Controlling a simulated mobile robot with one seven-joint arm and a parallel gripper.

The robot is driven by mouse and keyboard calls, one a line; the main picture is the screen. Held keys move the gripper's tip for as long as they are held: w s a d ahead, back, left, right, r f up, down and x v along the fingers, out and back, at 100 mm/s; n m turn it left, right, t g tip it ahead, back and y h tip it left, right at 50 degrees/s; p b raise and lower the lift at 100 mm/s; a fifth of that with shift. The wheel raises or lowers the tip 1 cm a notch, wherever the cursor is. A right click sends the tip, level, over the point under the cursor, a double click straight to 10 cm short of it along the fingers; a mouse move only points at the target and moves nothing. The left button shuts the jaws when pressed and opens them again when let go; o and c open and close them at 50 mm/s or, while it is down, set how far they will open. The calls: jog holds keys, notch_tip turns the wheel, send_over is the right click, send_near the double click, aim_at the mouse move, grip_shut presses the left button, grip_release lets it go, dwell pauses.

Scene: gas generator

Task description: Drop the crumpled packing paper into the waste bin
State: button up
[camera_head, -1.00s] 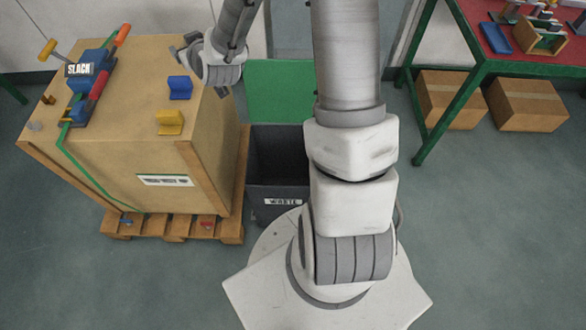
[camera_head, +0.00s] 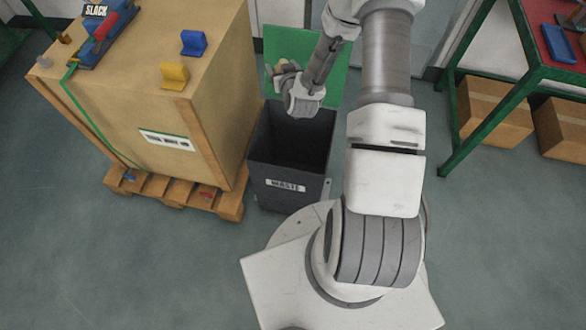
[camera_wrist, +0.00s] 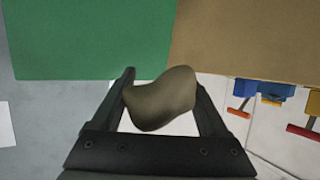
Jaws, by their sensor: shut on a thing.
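The crumpled packing paper (camera_wrist: 160,98) is a brown lump between the two dark fingers of my gripper (camera_wrist: 165,95) in the wrist view. My gripper also shows in the head view (camera_head: 285,75), raised in front of the green panel behind the bin, near the bin's back left. The paper is small and partly hidden there. The dark grey waste bin (camera_head: 282,165) stands on the floor with its mouth open and a WASTE label on its front. I cannot tell exactly how far the paper is above the rim.
A large brown crate (camera_head: 125,75) on a wooden pallet (camera_head: 170,195) stands close to the bin's left. Yellow and blue blocks (camera_head: 174,76) are on its top. The green panel (camera_head: 325,50) rises behind the bin. A green-legged table (camera_head: 473,120) with cardboard boxes (camera_head: 490,110) below is at right.

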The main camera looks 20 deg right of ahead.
jog(key=s+d+f+b, duration=0.1)
jog(key=s+f+b, duration=0.1)
jog(key=f, duration=0.8)
jog(key=s+d+f+b, duration=0.1)
jog(key=f+b, duration=0.4)
jog(key=f, duration=0.6)
jog(key=shift+s+d+f+b, duration=0.15)
jog(key=shift+s+f+b, duration=0.15)
jog(key=shift+s, duration=0.4)
jog(key=o, duration=1.2)
jog(key=shift+s+r, duration=0.1)
